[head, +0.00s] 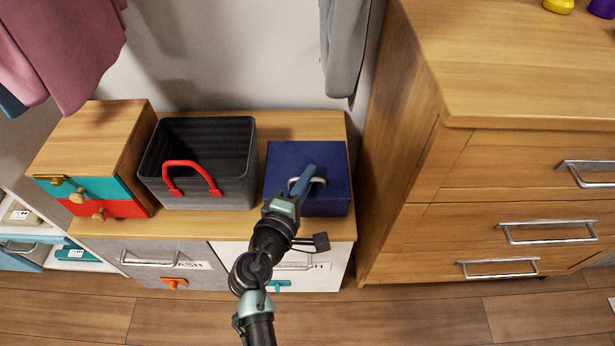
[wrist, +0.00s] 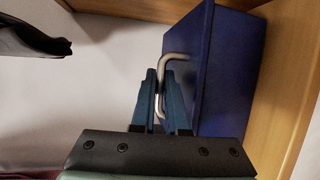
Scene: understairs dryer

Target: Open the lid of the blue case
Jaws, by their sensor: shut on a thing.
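The blue case (head: 335,185) stands on the right end of the low wooden cabinet, its lid looking closed. It also shows in the wrist view (wrist: 228,75). A bent metal handle (wrist: 178,56) stands out from the case, and it shows in the head view beside my fingers (head: 319,180). My gripper (head: 305,178) reaches in from the front, over the case. In the wrist view my gripper (wrist: 163,82) is shut on the handle, with the bar between its two blue fingers. My fingers hide part of the handle.
A dark open bin (head: 195,195) with a red handle stands close left of the case. A small wooden drawer box (head: 95,140) is farther left. A tall wooden dresser (head: 405,150) rises close on the right. Grey cloth (head: 345,45) hangs behind.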

